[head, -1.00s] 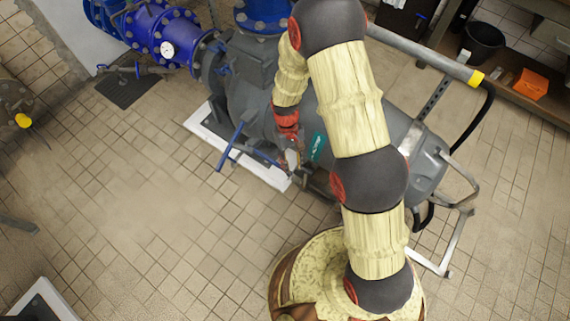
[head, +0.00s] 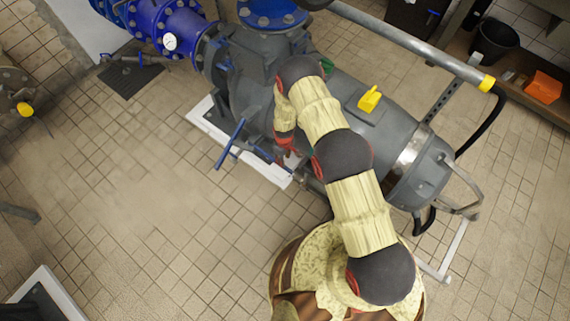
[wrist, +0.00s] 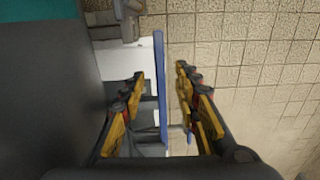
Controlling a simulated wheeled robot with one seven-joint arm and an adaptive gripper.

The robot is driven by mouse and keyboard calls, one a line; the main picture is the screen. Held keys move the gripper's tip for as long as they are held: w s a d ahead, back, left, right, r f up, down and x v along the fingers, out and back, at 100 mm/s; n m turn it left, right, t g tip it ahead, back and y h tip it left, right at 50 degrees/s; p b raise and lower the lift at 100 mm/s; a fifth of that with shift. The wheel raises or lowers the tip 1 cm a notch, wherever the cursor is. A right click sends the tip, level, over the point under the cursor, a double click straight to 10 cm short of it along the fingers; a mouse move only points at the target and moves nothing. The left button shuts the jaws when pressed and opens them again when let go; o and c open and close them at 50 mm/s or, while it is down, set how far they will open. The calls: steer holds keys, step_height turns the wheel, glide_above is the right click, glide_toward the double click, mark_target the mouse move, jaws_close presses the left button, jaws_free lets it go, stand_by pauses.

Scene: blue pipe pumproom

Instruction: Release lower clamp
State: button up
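The lower clamp cannot be singled out for certain. A blue lever with a crossbar (head: 230,145) stands out from the lower left side of the grey pump (head: 245,95) in the head view. In the wrist view a long blue bar (wrist: 160,85) runs up and down the picture. My gripper (wrist: 160,78) is open, with one finger on each side of the bar in the picture. I cannot tell whether the bar is between the fingertips or beyond them. No contact shows. In the head view my gripper is low beside the pump, mostly hidden by my arm.
The grey pump body (wrist: 45,90) fills the left of the wrist view, close to my gripper. A white plinth (head: 205,115) lies under the pump. A yellow fitting (head: 370,98) sits on top of the pump. Tiled floor (head: 140,200) to the left is clear.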

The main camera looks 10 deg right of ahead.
step_height(320, 180, down, 8)
steer(key=b, duration=0.2)
steer(key=shift+r+b, duration=0.15)
steer(key=shift+b, duration=0.2)
steer(key=shift+c, duration=1.4)
jaws_close()
